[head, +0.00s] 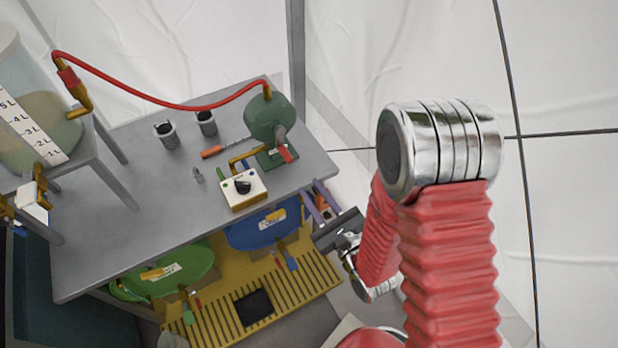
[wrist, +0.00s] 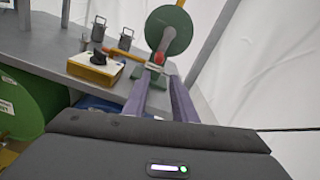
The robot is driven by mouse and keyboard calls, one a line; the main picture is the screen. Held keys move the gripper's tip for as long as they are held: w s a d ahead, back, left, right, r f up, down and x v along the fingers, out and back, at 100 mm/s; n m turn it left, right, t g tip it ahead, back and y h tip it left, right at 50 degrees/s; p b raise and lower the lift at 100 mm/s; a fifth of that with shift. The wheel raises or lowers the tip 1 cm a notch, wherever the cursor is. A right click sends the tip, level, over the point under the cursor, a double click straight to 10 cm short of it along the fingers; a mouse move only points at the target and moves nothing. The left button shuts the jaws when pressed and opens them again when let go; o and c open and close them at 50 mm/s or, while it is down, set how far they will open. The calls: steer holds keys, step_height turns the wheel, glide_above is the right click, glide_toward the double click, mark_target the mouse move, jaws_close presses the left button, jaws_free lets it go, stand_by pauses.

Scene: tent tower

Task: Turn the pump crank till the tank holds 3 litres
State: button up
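The pump (head: 268,118) is a green drum on a small green foot on the grey table. Its crank has a red handle (head: 285,154), hanging low at the front. The pump's round face also shows in the wrist view (wrist: 168,32). The clear tank (head: 50,115) at the left has a litre scale (head: 30,135) and holds greenish liquid; I cannot read the exact level. My gripper (head: 313,187) is at the table's front right edge, short of the crank. Its purple fingers, also in the wrist view (wrist: 157,82), are apart with nothing between them.
A red hose (head: 170,103) joins pump and tank. A white box with a black knob (head: 242,187) stands left of the gripper. Blue (head: 265,228) and green (head: 165,270) drums sit below the table.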

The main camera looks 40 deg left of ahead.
steer(key=shift+f+n, duration=0.3)
steer(key=shift+f, duration=0.1)
steer(key=shift+c, duration=0.7)
steer(key=f+n+h, duration=0.1)
steer(key=f, duration=0.1)
steer(key=d+f+n+h, duration=0.1)
steer(key=f+n, duration=0.1)
steer(key=f+n+h, duration=0.1)
steer(key=f+n, duration=0.1)
steer(key=shift+w+d+f+g+h, duration=0.15)
steer(key=shift+g+h, duration=0.15)
steer(key=shift+g, duration=0.1)
jaws_close()
steer(key=w+d+f+n+h, duration=0.3)
steer(key=d+f+n+h, duration=0.25)
steer(key=d+n, duration=0.25)
steer(key=w+d+r+n+g+h, duration=0.25)
steer(key=d+r+n+h, duration=0.45)
steer(key=d, duration=0.7)
steer(key=s+d+r+t, duration=0.1)
steer(key=s+d+r, duration=0.2)
steer(key=d+r, duration=0.8)
steer(key=s+d+r+m+t, duration=0.1)
steer(key=s+d+r+t, duration=0.1)
steer(key=d+r, duration=1)
step_height(320, 180, up, 7)
steer(key=shift+s+d+f+m+h, duration=0.2)
steer(key=shift+s+m+h, duration=0.15)
steer(key=shift+s, duration=0.55)
